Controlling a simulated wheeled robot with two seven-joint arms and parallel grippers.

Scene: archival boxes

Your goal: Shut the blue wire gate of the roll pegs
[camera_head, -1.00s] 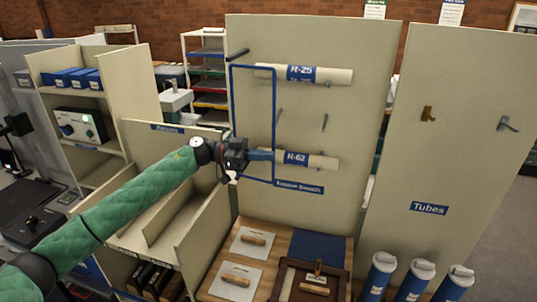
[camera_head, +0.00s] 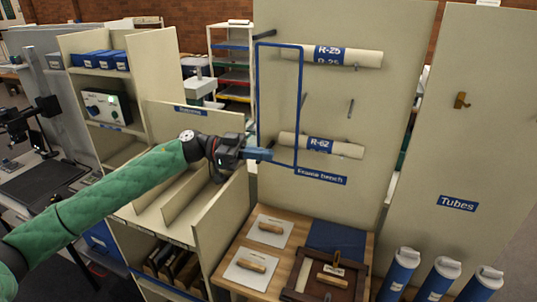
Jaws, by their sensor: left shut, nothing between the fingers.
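The blue wire gate (camera_head: 299,105) is a tall thin frame at the left edge of the beige peg panel (camera_head: 390,110). Its free upright bar crosses in front of the left ends of the two rolls; I cannot tell its exact angle to the panel. The upper roll R-25 (camera_head: 361,58) and lower roll R-62 (camera_head: 347,150) lie level on the pegs. My left gripper (camera_head: 268,154) is shut and empty, pointing right, within the gate's outline near its lower part, left of the free bar. Contact with the gate is unclear. My right gripper is out of view.
Below is a wooden bench (camera_head: 240,252) with handled plates and a framed piece. A beige divided shelf (camera_head: 220,235) stands under my left arm. Blue tubes (camera_head: 440,278) stand at lower right. Bare pegs (camera_head: 350,107) stick out between and below the rolls.

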